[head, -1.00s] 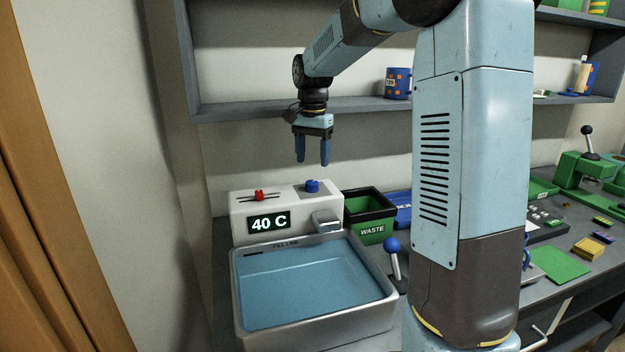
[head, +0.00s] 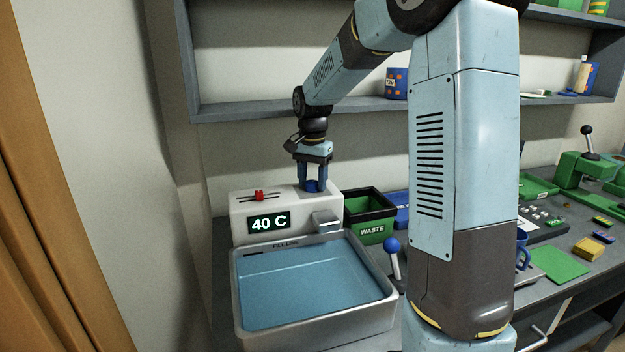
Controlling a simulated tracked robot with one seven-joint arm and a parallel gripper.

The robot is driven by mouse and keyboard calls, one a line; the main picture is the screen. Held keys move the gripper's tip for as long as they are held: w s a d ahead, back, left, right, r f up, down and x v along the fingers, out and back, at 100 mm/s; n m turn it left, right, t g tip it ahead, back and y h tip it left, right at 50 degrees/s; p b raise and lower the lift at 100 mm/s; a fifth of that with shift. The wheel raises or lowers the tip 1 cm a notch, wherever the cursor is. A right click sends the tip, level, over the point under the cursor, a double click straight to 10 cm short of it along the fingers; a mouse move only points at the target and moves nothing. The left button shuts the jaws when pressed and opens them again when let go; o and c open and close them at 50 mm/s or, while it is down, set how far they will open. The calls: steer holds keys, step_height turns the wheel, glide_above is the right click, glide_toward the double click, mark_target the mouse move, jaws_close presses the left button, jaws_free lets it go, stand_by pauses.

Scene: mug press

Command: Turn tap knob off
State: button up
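The blue tap knob (head: 312,186) sits on top of the white tap unit (head: 241,222), to the right of a red slider (head: 259,195). My gripper (head: 312,188) points straight down over the knob, with one finger on each side of it. The fingers are apart, and I cannot tell whether they touch the knob. The unit's display reads 40 C. A grey spout (head: 327,223) sticks out of its front over a metal basin (head: 240,318) of blue water.
A black and green waste bin (head: 371,229) stands right of the tap unit. A blue-knobbed lever (head: 392,246) stands beside the basin. A shelf (head: 350,106) with a blue and orange mug (head: 397,83) runs behind my arm.

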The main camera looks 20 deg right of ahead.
steer(key=c, duration=0.8)
steer(key=shift+n, duration=0.4)
steer(key=n, duration=0.3)
steer(key=shift+a+n, duration=0.1)
steer(key=shift+n, duration=0.3)
steer(key=n, duration=1)
steer(key=shift+n, duration=2.6)
